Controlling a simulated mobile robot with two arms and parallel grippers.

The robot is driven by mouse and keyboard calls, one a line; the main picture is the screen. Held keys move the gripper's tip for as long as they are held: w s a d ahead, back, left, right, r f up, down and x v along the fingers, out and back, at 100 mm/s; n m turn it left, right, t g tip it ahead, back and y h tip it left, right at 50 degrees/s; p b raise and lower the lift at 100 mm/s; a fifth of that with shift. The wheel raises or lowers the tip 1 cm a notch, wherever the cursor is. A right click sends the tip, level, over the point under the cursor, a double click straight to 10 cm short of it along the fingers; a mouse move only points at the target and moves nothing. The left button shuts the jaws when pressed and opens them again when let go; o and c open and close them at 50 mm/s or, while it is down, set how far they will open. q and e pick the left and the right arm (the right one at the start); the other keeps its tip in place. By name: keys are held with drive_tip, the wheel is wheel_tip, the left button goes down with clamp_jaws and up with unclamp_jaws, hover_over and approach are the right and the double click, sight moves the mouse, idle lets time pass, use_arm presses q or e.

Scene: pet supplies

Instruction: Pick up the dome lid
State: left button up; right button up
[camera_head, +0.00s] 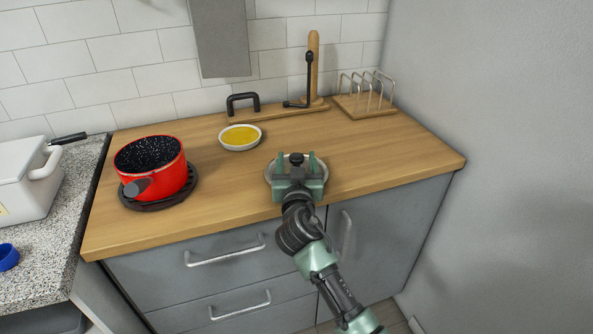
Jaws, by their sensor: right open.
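The dome lid (269,171) is a round, silvery-grey lid on the wooden counter, near its front edge. Its dark knob (296,158) shows between the two green fingers of my right gripper (298,163). The right gripper is open and lies over the lid, with a finger on each side of the knob. I cannot tell whether the fingers touch the knob. The gripper body and wrist hide the middle and front of the lid. My left gripper is not in view.
A red pot (172,172) on a dark trivet (152,204) stands left. A white dish of yellow contents (240,136) sits behind the lid. A wooden stand (313,65) and wire rack (366,92) are at the back. The counter (400,160) is clear to the right.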

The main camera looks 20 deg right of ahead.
clamp_jaws()
drive_tip(key=shift+r, duration=0.15)
